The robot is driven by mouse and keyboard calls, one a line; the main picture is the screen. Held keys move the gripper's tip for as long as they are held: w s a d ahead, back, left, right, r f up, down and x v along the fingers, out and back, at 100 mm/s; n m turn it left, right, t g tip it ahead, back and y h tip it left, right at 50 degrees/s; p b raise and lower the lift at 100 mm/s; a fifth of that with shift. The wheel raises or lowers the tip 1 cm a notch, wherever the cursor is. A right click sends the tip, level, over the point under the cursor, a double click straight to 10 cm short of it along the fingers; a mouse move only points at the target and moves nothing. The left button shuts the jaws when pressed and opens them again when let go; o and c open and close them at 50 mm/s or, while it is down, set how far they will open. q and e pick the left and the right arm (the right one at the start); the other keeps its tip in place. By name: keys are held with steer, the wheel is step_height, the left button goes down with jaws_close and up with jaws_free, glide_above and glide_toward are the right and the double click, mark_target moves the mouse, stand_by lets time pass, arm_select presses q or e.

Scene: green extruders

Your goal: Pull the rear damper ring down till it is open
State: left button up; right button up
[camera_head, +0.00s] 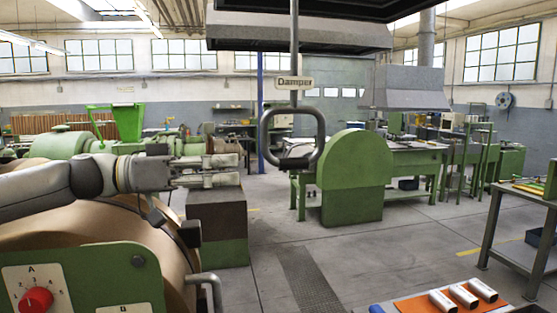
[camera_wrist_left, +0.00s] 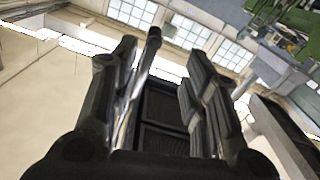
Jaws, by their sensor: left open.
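The damper ring (camera_head: 321,140) is a dark grey rounded square loop in the middle of the head view. It hangs from an upright metal rod (camera_head: 294,40) under a "Damper" label (camera_head: 294,83). It is the only such ring I can make out. My left gripper (camera_head: 238,170) is left of the ring, near the height of its lower bar, fingers pointing right. It looks apart from the ring; depth is hard to judge. In the left wrist view its jaws (camera_wrist_left: 162,52) are spread. A thin metal rod (camera_wrist_left: 137,85) shows between them; I cannot tell what it belongs to. My right gripper is not in view.
A green rounded machine housing (camera_head: 355,175) stands behind and right of the ring. A brown-and-green block (camera_head: 217,225) is below my left gripper. A green panel with a red knob (camera_head: 36,300) is at lower left. The floor in the middle is clear.

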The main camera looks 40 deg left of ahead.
mark_target(282, 161)
arm_select(q)
steer(key=p+x, duration=0.1)
steer(key=x, duration=0.1)
steer(key=p+x, duration=0.2)
steer(key=d+r+p+x, duration=0.1)
steer(key=x, duration=0.2)
steer(key=shift+s, duration=0.35)
steer(key=p+x, duration=0.2)
steer(key=x, duration=0.1)
steer(key=shift+w+a+f, duration=0.15)
steer(key=shift+w+f, duration=0.05)
steer(key=shift+w, duration=0.05)
steer(key=shift+d, duration=0.25)
steer(key=shift+w+a+f, duration=0.1)
steer(key=shift+c, duration=0.4)
jaws_close()
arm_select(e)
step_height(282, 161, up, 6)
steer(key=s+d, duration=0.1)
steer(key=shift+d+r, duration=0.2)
